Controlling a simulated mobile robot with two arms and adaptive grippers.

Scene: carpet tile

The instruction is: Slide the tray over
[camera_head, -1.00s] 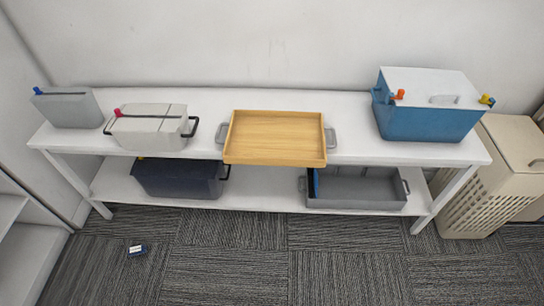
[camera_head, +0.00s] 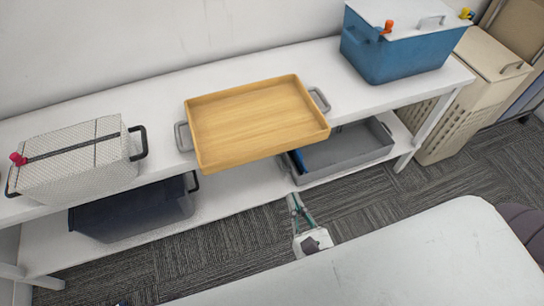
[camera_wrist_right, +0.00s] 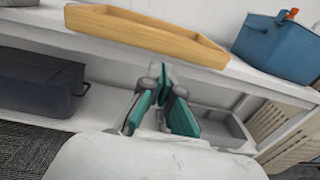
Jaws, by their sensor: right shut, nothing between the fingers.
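The wooden tray (camera_head: 255,122) lies on the white bench top, with its front edge overhanging the bench's front. Grey handles show at its left and right sides. In the right wrist view the tray (camera_wrist_right: 150,34) is above and beyond the fingers, apart from them. My right gripper (camera_head: 294,197) is in front of the bench, below the tray's front edge. Its green-padded fingers are together and empty, as the right wrist view (camera_wrist_right: 159,72) also shows. My left gripper does not show.
A white lidded bin (camera_head: 75,160) stands left of the tray, and a blue bin (camera_head: 395,48) stands to the right. On the lower shelf are a dark bin (camera_head: 135,208) and an open grey bin (camera_head: 345,152). A beige hamper (camera_head: 470,95) stands at the right end.

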